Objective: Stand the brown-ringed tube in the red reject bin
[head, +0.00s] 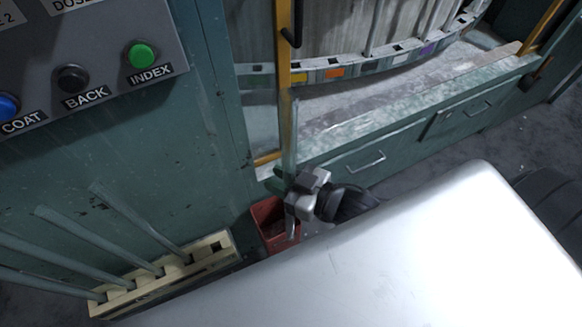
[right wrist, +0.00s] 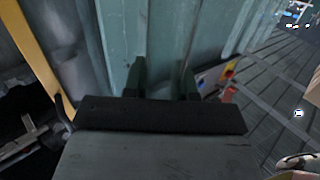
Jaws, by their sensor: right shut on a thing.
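The red reject bin (head: 262,226) stands on the floor low in the middle of the head view, open at the top. My right gripper (head: 287,184) is above the bin and partly covers its right side. It is shut on a thin, clear glass tube (head: 290,128), which stands nearly upright. The tube's lower end shows below the gripper, over the bin's right part; I cannot tell whether it is inside the rim. No brown ring can be made out on it. In the right wrist view the two dark fingers (right wrist: 163,80) show, but the tube is not clear. My left gripper is not in view.
A wooden rack (head: 212,247) with several leaning glass tubes stands left of the bin. A control panel (head: 100,60) with buttons is at the upper left. A yellow post (head: 284,60) and a drum machine with a ledge (head: 400,120) stand behind.

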